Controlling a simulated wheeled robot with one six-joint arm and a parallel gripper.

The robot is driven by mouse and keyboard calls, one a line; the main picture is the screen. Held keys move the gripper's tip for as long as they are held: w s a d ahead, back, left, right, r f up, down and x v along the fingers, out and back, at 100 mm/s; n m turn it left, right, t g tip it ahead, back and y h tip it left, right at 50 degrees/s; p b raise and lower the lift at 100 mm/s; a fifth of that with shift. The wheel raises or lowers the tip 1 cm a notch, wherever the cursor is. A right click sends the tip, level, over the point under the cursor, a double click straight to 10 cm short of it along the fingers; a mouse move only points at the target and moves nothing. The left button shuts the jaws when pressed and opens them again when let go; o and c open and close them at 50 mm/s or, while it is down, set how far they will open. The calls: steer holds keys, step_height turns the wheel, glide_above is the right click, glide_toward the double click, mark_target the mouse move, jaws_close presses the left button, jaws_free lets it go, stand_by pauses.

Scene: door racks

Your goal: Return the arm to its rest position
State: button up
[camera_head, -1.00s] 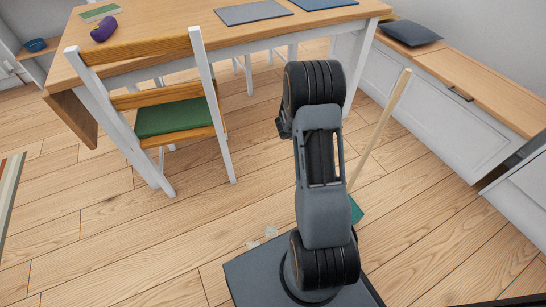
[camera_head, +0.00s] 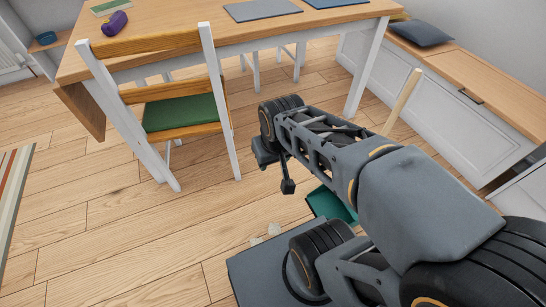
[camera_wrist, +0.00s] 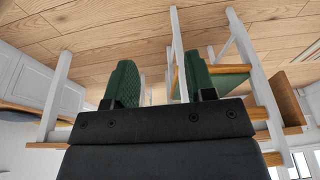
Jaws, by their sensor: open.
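My arm is folded, with its links spread from the lower right toward the middle of the head view. The small dark end of my gripper (camera_head: 287,186) hangs below the far joint, over bare floor, and its jaws are hard to make out there. In the wrist view my gripper (camera_wrist: 160,84) shows two green ridged finger pads standing well apart. Nothing is between them. The room appears upside down in that view, with the floor at the top.
A white and wood chair (camera_head: 205,75) with a green seat (camera_head: 180,113) stands ahead left, at the wooden table (camera_head: 175,20). A green dustpan (camera_head: 325,204) stands behind my arm. A white bench cabinet (camera_head: 440,110) lines the right. Floor at left is clear, beside a striped rug (camera_head: 12,185).

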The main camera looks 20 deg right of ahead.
steer(key=shift+s, duration=0.1)
steer(key=w+p+v, duration=0.2)
steer(key=p+v, duration=0.8)
steer(key=v, duration=0.1)
steer(key=w+r+p+v, duration=0.1)
steer(key=w+p+v, duration=0.2)
steer(key=p+v, duration=0.8)
steer(key=w+r+p+v, duration=0.1)
steer(key=w+p+v, duration=0.2)
steer(key=p+v, duration=0.8)
steer(key=shift+a+r+t, duration=0.15)
steer(key=shift+r+t, duration=0.05)
steer(key=shift+t, duration=0.2)
steer(key=shift+s+f, duration=0.15)
